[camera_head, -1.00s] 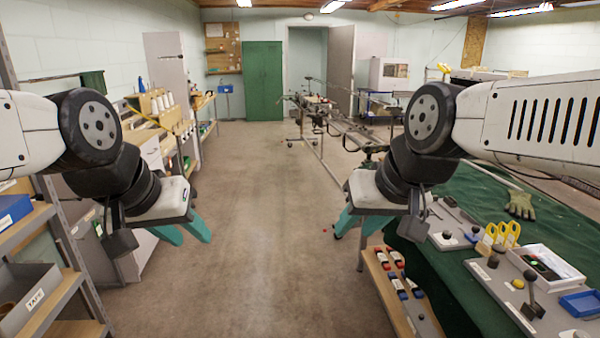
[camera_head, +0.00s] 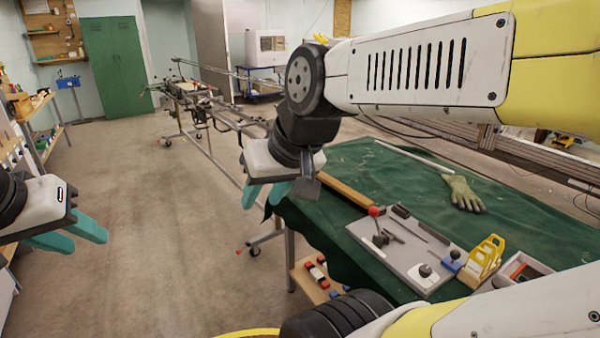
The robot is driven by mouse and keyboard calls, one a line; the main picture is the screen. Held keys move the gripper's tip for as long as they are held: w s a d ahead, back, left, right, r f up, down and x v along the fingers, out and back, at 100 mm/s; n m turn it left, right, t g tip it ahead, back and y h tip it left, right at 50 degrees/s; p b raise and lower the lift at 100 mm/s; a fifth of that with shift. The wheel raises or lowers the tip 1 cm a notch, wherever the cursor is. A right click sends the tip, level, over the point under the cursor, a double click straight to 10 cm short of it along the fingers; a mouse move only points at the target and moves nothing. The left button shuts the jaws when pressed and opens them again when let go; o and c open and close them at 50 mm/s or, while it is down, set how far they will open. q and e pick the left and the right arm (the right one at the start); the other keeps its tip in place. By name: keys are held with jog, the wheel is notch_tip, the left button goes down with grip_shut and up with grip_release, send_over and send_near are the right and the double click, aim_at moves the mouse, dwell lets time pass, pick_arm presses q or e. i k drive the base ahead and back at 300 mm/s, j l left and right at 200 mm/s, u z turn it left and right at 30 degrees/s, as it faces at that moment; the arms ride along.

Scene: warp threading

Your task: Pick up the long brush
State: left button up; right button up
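I cannot clearly make out a long brush. A long tan wooden bar (camera_head: 346,194) lies along the near left part of the green-covered table (camera_head: 335,160), partly hidden by my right gripper. I cannot tell whether it is the brush. A thin white rod (camera_head: 413,158) lies farther back on the cloth. My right gripper (camera_head: 262,203), with teal fingers apart, hangs empty at the table's left edge. My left gripper (camera_head: 72,241) is at the left edge of the view, over the floor, with its teal fingers apart and empty.
A grey board (camera_head: 400,245) with a red-knobbed lever, yellow holders (camera_head: 486,258) and a glove (camera_head: 462,193) lie on the table. A low wooden shelf (camera_head: 312,285) with red and blue items is below. A metal frame stands behind. The floor at left is open.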

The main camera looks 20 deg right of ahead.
aim_at(361, 202)
jog(key=i+z, duration=0.35)
jog(key=i+j+z, duration=0.15)
jog(key=i+z, duration=0.45)
jog(key=z, duration=0.2)
jog(key=i+z, duration=0.25)
jog(key=z, duration=0.2)
jog(key=i+j+z, duration=0.15)
jog(key=z, duration=0.3)
jog(key=i, duration=0.1)
